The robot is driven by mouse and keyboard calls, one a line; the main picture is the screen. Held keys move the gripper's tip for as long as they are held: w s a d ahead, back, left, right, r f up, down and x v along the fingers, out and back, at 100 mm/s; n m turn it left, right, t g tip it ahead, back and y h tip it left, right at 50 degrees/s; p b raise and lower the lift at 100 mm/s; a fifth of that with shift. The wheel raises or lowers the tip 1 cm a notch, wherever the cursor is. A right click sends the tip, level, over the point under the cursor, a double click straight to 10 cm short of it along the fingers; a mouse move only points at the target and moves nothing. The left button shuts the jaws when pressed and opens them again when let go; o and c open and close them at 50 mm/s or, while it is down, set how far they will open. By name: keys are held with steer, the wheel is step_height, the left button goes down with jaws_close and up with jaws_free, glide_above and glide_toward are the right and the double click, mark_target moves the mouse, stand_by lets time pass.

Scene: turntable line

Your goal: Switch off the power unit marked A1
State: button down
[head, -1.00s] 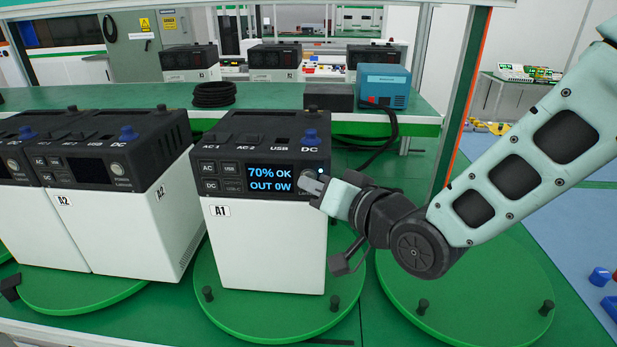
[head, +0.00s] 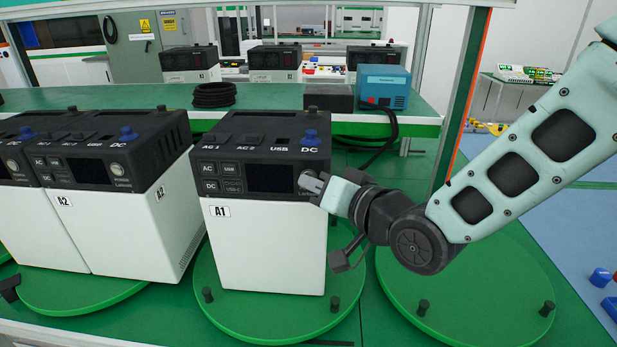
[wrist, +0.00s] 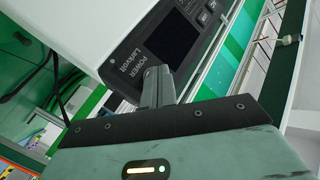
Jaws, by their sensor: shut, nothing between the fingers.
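The power unit marked A1 (head: 262,255) is a white box with a black top and panel, upright on a green turntable (head: 232,318). Its screen (head: 270,178) is dark, and it shows dark in the wrist view (wrist: 172,38) too. My gripper (head: 312,184) is shut and empty, with its fingertips at the right end of the front panel, at or very near it. In the wrist view the fingers (wrist: 157,80) reach the panel beside the POWER lettering. The power button is hidden behind the fingers.
Two more units, one marked A2 (head: 120,225), stand on the turntable to the left. An empty green turntable (head: 470,290) with pegs lies under my arm on the right. A blue box (head: 384,86) and a coiled black cable (head: 213,95) sit on the bench behind.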

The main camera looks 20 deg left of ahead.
steer(key=shift+s, duration=0.1)
steer(key=shift+s+d+b, duration=0.2)
steer(key=shift+s+b, duration=0.15)
steer(key=shift+s, duration=0.3)
steer(key=shift+s+d+b, duration=0.2)
steer(key=shift+s+b, duration=0.05)
steer(key=shift+s, duration=0.55)
steer(key=shift+s+d+b, duration=0.2)
steer(key=shift+s+b, duration=0.05)
steer(key=shift+s, duration=0.6)
steer(key=shift+s+d+b, duration=0.2)
steer(key=shift+s+b, duration=0.05)
steer(key=shift+s, duration=0.55)
steer(key=s+d+f+n+g+h, duration=0.1)
steer(key=s+d+h, duration=0.3)
steer(key=d, duration=0.4)
steer(key=s+d+f+n+g+h, duration=0.1)
steer(key=s+d+f+g+h, duration=0.2)
steer(key=d, duration=0.6)
steer(key=s+d+f+n+g+h, duration=0.1)
steer(key=s+d+f+g+h, duration=0.2)
steer(key=s+d+h, duration=0.3)
steer(key=s+d+g, duration=0.1)
steer(key=s+d, duration=0.1)
steer(key=d, duration=0.1)
steer(key=shift+s+d, duration=0.15)
steer(key=shift+d, duration=0.1)
